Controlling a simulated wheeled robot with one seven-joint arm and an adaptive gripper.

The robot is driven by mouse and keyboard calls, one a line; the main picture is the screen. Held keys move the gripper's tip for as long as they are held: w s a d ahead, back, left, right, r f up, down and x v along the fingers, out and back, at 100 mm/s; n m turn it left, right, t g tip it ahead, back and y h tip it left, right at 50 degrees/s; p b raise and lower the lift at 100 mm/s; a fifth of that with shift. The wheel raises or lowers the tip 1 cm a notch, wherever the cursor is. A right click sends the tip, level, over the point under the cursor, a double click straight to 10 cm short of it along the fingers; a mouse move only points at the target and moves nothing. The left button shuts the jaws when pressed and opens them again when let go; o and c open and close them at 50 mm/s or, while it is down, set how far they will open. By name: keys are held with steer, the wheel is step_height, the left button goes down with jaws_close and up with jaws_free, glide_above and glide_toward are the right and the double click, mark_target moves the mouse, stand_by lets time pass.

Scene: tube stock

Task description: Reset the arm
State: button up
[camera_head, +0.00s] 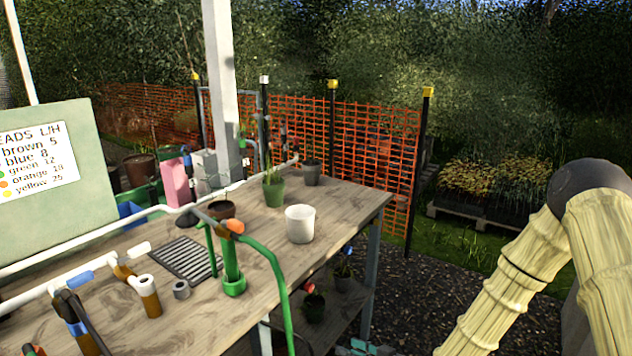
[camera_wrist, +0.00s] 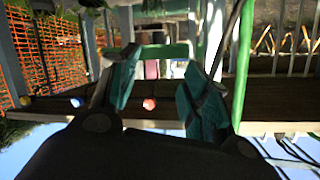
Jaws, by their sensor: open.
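My arm (camera_head: 520,270), in cream ribbed covers with a dark joint, rises at the right of the head view, beyond the bench's right end. My gripper (camera_wrist: 160,92) shows in the wrist view with its two teal finger pads wide apart. Nothing is held between them. The wrist view looks upside down, with pale sky along its bottom. A small teal piece shows at the bottom edge of the head view; I cannot tell whether it is part of my gripper.
A wooden bench (camera_head: 345,205) carries a white pot (camera_head: 300,224), a green pot (camera_head: 273,191), a green upright tube (camera_head: 231,262), pipes and a dark grate (camera_head: 178,262). Potted plants stand on its lower shelf. Orange mesh fencing (camera_head: 375,155) runs behind. Gravel (camera_head: 425,300) lies open between bench and arm.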

steer(key=s+d+f+m+g+h+p, duration=0.1)
steer(key=s+d+f+g+h, duration=0.2)
steer(key=s, duration=0.5)
steer(key=s+d+f+m+g+h+p, duration=0.1)
steer(key=s+d+f+m+g+h, duration=0.1)
steer(key=s+f, duration=0.55)
steer(key=s+d+f+m+g+h+p, duration=0.1)
steer(key=s+d+f+g+h+p, duration=0.15)
steer(key=s, duration=0.75)
steer(key=s+d+m+g+h, duration=0.1)
steer(key=s+d, duration=0.4)
steer(key=s, duration=0.6)
steer(key=shift+s+m+g+h, duration=0.4)
steer(key=shift+g+h, duration=0.25)
steer(key=shift+h, duration=0.4)
steer(key=shift+w+d+r, duration=0.1)
steer(key=shift+r, duration=0.05)
